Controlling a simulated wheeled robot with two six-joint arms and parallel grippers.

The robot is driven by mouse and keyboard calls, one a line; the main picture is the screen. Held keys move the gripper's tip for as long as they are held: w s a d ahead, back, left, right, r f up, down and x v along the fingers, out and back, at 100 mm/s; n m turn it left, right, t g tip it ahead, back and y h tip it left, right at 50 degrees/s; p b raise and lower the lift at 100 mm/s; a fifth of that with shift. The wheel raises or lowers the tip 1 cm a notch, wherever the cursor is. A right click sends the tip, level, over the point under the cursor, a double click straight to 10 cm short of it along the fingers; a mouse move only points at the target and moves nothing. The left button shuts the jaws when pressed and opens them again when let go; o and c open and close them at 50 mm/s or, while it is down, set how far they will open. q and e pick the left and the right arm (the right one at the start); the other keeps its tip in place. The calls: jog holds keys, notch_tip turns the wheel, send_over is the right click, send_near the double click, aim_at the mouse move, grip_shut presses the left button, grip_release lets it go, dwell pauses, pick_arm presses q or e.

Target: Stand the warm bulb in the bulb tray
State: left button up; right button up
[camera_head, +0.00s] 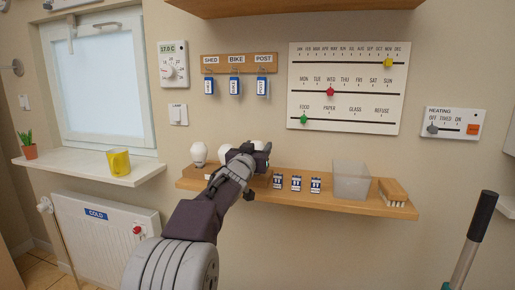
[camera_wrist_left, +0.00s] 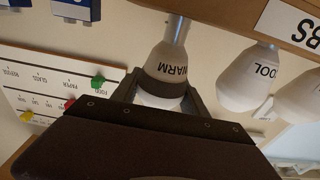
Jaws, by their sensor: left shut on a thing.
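My left gripper (camera_head: 252,152) is over the wooden shelf, partly hiding the bulb tray. In the left wrist view, which is upside down, its fingers (camera_wrist_left: 160,92) are shut on the white globe of the warm bulb (camera_wrist_left: 168,63), marked "WARM". The bulb's metal cap points toward the brown bulb tray (camera_wrist_left: 225,14), which has a white label ending in "BS". The cap meets the tray edge in the picture; I cannot tell whether it is seated. The cool bulb (camera_wrist_left: 248,79) and another white bulb (camera_wrist_left: 300,98) stand beside it. My right gripper is not in view.
On the shelf (camera_head: 345,202), several blue-and-white packs (camera_head: 296,183), a translucent bin (camera_head: 351,180) and a brush (camera_head: 392,192) stand right of the tray. A calendar board (camera_head: 347,88) hangs above. A yellow mug (camera_head: 119,163) stands on the windowsill at left.

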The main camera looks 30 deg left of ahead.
pick_arm(q)
jog(key=shift+f+b, duration=0.75)
jog(key=shift+f, duration=0.2)
dwell(0.3)
jog(key=o, duration=1.5)
jog(key=shift+c, duration=0.2)
jog(key=v, duration=0.9)
jog(key=shift+f, duration=0.1)
